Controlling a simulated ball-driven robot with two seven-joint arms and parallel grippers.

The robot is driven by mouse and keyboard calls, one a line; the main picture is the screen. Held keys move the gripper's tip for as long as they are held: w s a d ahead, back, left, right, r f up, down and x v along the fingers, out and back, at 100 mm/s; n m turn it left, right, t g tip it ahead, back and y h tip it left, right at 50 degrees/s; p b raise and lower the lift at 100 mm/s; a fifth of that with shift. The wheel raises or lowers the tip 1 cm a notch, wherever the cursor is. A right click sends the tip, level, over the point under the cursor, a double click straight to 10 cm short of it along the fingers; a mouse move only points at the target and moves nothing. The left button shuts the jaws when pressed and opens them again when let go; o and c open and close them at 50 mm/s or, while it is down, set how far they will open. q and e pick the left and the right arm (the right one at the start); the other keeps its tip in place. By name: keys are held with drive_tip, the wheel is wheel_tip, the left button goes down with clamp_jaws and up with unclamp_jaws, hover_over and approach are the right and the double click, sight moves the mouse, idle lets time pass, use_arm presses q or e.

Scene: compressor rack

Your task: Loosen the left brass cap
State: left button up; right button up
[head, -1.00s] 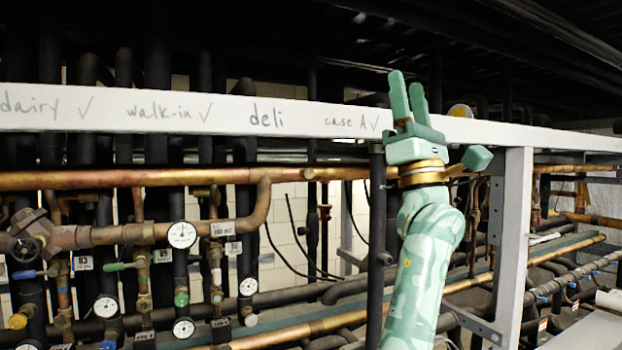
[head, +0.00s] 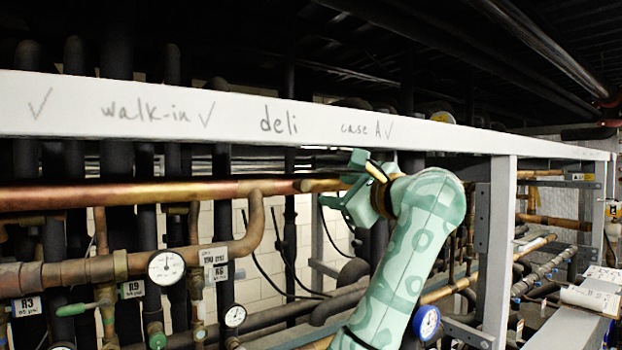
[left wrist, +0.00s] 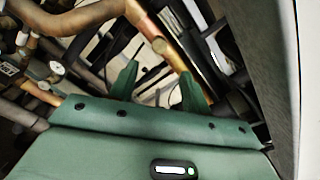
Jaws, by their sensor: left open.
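My left gripper (head: 343,190) is just below the white lettered beam, beside the end of the upper copper pipe (head: 215,192). In the left wrist view its two fingers (left wrist: 160,75) stand apart with nothing between them. I cannot make out for certain which fitting is the left brass cap. Small valve fittings (head: 157,338) show at the lower left, partly cut off by the picture edge. My right gripper is not in view.
The white beam (head: 235,118) crosses above the gripper, and a grey upright post (head: 497,245) stands to its right. Dark insulated pipes (head: 118,215) and a white dial gauge (head: 166,267) are at the left. A blue-rimmed gauge (head: 426,322) is close to my forearm.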

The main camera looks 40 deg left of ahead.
sight(307, 186)
use_arm(q)
drive_tip(key=p+x, duration=0.3)
drive_tip(key=x, duration=0.5)
drive_tip(key=shift+s+a+r, duration=0.1)
drive_tip(key=shift+s+r, duration=0.05)
drive_tip(key=shift+p+x, duration=0.35)
drive_tip(key=shift+x, duration=0.6)
drive_tip(key=shift+f, duration=0.25)
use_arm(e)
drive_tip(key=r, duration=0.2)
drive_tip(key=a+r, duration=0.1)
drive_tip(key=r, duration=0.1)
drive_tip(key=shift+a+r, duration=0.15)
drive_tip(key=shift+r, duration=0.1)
use_arm(q)
drive_tip(key=shift+c, duration=0.3)
drive_tip(key=c, duration=0.9)
drive_tip(key=n+b, duration=0.2)
drive_tip(key=b, duration=0.1)
drive_tip(key=shift+f, duration=0.2)
drive_tip(key=shift+c, duration=0.2)
drive_tip(key=shift+n+b, duration=0.3)
drive_tip(key=shift+r, duration=0.25)
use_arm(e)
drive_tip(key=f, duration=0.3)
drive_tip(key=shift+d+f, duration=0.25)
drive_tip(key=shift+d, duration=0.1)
